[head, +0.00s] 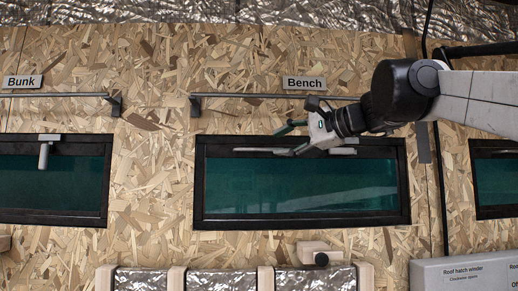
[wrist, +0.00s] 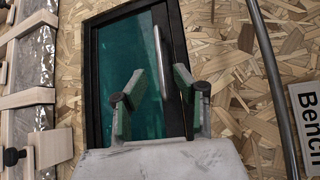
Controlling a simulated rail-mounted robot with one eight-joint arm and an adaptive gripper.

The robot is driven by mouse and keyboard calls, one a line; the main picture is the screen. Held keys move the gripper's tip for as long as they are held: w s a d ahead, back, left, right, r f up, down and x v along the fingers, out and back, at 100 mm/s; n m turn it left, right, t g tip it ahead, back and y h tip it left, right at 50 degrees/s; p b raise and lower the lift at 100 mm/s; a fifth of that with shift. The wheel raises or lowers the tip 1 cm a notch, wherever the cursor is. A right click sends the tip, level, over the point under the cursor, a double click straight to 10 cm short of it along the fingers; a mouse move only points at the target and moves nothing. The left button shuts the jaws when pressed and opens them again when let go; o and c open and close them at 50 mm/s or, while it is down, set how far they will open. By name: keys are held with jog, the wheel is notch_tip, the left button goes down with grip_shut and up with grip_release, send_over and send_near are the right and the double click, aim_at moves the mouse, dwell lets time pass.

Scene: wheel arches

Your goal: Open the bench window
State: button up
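The Bench window (head: 300,187) is a dark-framed, teal pane under the "Bench" label (head: 304,83). It looks closed, its frame flat with the wall. A pale grey handle (head: 262,150) lies sideways along the top of its frame. My gripper (head: 287,141) is in front of the window's top edge, at the handle's right part. In the wrist view, the green-padded fingers of my gripper (wrist: 158,98) are spread. The handle (wrist: 160,55) shows beyond and between the fingertips, with its lower end near the right finger. I cannot tell whether they touch.
A rail (head: 270,95) runs along the wall above the window. The Bunk window (head: 50,185) at left has its handle (head: 44,153) hanging down. A quilted bench back (head: 220,280) and a grey Roof hatch winder box (head: 465,272) stand below.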

aim_at(259, 149)
jog(key=p+x, duration=0.1)
jog(key=x, duration=0.7)
jog(key=shift+w+a, duration=0.15)
jog(key=shift+a, duration=0.05)
grip_shut()
jog(key=shift+f, duration=0.1)
